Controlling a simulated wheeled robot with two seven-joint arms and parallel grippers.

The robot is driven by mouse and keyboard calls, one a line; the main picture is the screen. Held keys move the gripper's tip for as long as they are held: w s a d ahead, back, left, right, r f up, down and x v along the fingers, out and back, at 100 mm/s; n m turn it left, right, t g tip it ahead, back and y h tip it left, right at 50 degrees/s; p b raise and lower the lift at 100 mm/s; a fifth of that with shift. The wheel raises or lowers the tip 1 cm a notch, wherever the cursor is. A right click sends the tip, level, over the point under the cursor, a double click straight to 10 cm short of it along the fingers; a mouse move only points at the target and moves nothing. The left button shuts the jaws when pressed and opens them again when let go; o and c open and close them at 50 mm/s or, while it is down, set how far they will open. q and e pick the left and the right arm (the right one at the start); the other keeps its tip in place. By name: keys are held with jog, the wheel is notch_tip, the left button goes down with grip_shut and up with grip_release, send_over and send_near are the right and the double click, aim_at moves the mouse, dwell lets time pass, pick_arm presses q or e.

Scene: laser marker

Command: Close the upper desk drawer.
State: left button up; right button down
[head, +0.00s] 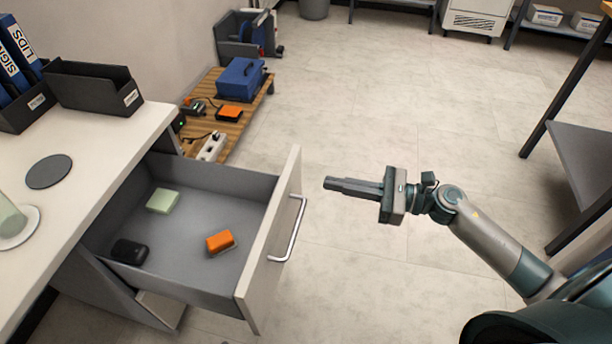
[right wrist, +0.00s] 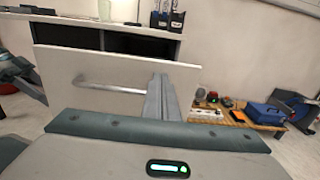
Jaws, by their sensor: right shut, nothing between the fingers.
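The upper desk drawer (head: 265,245) is pulled far out of the white desk in the head view. Its pale front panel has a silver bar handle (head: 292,230). Inside lie a green block (head: 163,201), an orange block (head: 220,241) and a black object (head: 129,251). My right gripper (head: 327,183) is shut and empty, to the right of the drawer front and apart from it in the head view. In the right wrist view its fingers (right wrist: 162,82) point toward the drawer front (right wrist: 115,75), with the handle (right wrist: 108,86) to their left. My left gripper is not in the head view.
The desk top (head: 95,155) holds a dark tray (head: 92,88), blue binders (head: 18,55) and a round dark pad (head: 48,171). A low wooden platform (head: 225,112) with a blue toolbox (head: 240,79) stands behind the drawer. The floor right of the drawer is clear.

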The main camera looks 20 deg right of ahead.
aim_at(290, 175)
jog(key=x, duration=0.5)
jog(key=shift+w+a+r+p, duration=0.1)
jog(key=shift+w+a+p, duration=0.1)
jog(key=shift+a+p, duration=0.15)
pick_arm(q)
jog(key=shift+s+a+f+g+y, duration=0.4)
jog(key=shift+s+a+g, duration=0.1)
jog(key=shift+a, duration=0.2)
pick_arm(e)
jog(key=shift+x, duration=0.85)
jog(key=shift+w, duration=0.1)
jog(key=shift+w+a, duration=0.3)
jog(key=shift+a, duration=0.25)
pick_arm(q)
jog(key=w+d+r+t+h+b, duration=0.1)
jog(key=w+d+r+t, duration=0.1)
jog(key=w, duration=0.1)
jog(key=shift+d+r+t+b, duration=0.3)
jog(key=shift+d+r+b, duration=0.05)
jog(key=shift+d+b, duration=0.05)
pick_arm(e)
jog(key=x, duration=3.3)
jog(key=shift+w, duration=0.3)
